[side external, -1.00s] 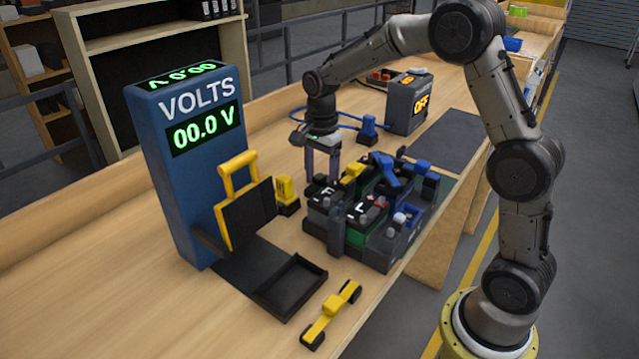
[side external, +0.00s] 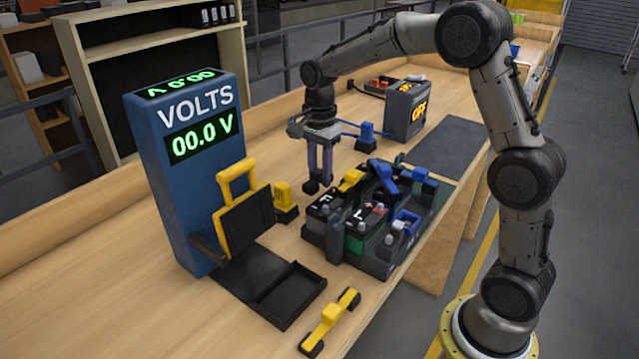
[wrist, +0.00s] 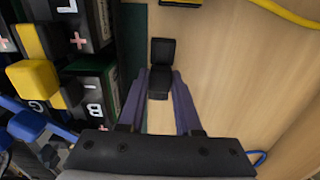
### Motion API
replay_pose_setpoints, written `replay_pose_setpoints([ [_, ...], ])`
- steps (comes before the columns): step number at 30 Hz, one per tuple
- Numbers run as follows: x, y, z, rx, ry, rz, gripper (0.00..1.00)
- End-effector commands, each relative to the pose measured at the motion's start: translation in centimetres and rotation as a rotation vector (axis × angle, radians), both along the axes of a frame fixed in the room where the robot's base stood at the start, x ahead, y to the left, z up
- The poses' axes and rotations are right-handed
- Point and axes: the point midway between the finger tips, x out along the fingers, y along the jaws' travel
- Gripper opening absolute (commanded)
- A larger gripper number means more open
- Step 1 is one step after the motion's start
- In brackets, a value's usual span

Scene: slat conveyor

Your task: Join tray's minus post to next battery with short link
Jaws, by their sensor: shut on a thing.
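The dark tray (side external: 372,266) holds several batteries, including ones marked F (side external: 325,207) and L (side external: 365,218). A yellow link (side external: 350,180) lies across battery tops at the tray's far side; it also shows at left in the wrist view (wrist: 33,72). Blue pieces (side external: 406,222) sit on the tray's right part. My gripper (side external: 318,183) is beyond the tray, above the bench. Its purple fingers are shut on a small black piece (wrist: 161,66), seen between the fingertips in the wrist view. I cannot tell whether this is a link. The minus post is not clearly distinguishable.
A blue voltmeter (side external: 190,165) reads 00.0 V. A yellow-handled lever fixture (side external: 240,205) stands before it. A yellow plug (side external: 284,200) and a blue plug (side external: 366,135) stand near the tray. A long yellow link (side external: 330,322) lies in front. A grey box (side external: 405,110) shows OFF.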

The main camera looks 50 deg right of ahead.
Motion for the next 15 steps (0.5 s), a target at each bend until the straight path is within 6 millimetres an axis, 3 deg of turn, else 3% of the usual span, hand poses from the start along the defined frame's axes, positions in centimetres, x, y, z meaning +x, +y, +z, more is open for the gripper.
replay_pose_setpoints([
  [6,0.1,0.0,4.4,-0.001,-0.006,0.0,0.0],
  [11,-0.1,0.2,6.3,0.0,-0.003,0.014,0.0],
  [15,-1.4,1.6,7.8,-0.001,-0.004,0.134,0.0],
])
